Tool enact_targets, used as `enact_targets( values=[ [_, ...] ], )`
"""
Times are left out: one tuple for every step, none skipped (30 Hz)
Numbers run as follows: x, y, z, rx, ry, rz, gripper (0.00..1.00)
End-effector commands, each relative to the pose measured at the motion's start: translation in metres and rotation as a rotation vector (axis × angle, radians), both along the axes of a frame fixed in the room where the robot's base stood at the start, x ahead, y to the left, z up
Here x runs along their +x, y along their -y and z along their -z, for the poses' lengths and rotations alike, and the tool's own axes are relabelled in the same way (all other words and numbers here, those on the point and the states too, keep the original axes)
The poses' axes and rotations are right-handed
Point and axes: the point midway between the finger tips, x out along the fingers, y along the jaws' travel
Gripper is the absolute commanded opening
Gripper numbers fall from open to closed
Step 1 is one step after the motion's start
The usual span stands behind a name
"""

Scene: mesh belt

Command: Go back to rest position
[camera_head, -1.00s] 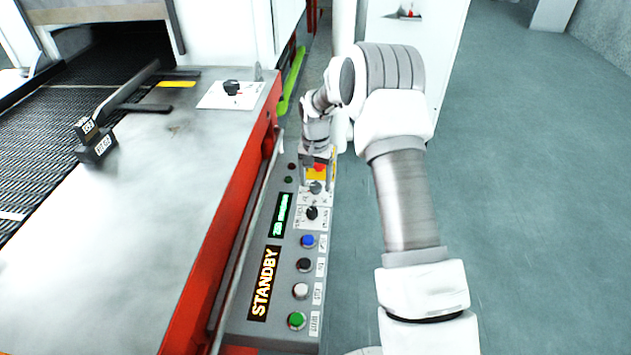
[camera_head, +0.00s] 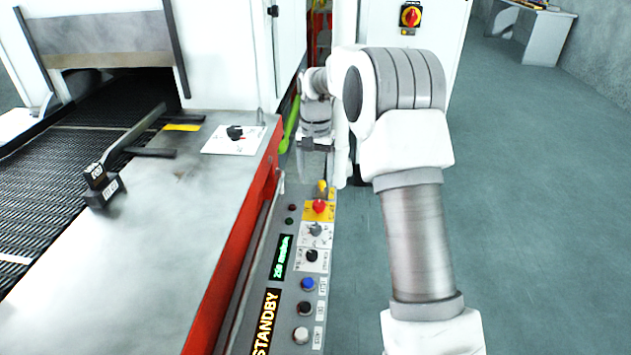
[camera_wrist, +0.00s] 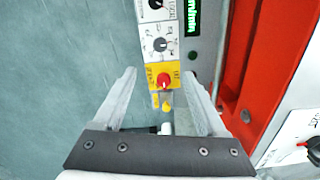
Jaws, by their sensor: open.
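My gripper (camera_head: 316,170) hangs over the far end of the grey control panel (camera_head: 284,272), just beyond the red button. In the wrist view my gripper (camera_wrist: 165,95) shows two pale fingers spread wide with nothing between them. The red button (camera_head: 319,207) sits on a yellow plate, and it also shows in the wrist view (camera_wrist: 163,81), ahead of and between the fingers. The fingers look apart from the panel. My arm bends over to the right of the panel.
The panel carries knobs, a blue button (camera_head: 308,284), a white button (camera_head: 302,335) and a lit STANDBY display (camera_head: 265,322). A metal table with a red side (camera_head: 232,250) and a mesh belt (camera_head: 50,190) lie left. A white cabinet (camera_head: 408,60) stands behind. Open floor (camera_head: 540,200) lies right.

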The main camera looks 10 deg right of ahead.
Motion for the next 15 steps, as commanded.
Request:
enact_targets(
  values=[
    [0.0,0.0,0.0,0.0,0.0,0.0,0.74],
    [0.0,0.0,0.0,0.0,0.0,0.0,0.74],
    [0.0,0.0,0.0,0.0,0.0,0.0,0.74],
    [0.0,0.0,0.0,0.0,0.0,0.0,0.74],
    [0.0,0.0,0.0,0.0,0.0,0.0,0.74],
    [0.0,0.0,0.0,0.0,0.0,0.0,0.74],
    [0.0,0.0,0.0,0.0,0.0,0.0,0.74],
    [0.0,0.0,-0.001,0.0,0.001,-0.001,0.74],
    [-0.001,0.0,-0.003,0.0,0.002,-0.002,0.74],
    [-0.002,0.0,-0.006,-0.001,0.005,-0.004,0.74],
    [-0.003,0.0,-0.01,-0.001,0.008,-0.008,0.74],
    [-0.006,-0.001,-0.018,-0.003,0.016,-0.014,0.74],
    [-0.009,-0.001,-0.025,-0.004,0.022,-0.021,0.74],
    [-0.012,-0.001,-0.034,-0.006,0.031,-0.03,0.74],
    [-0.019,-0.002,-0.047,-0.009,0.042,-0.043,0.74]
  ],
)
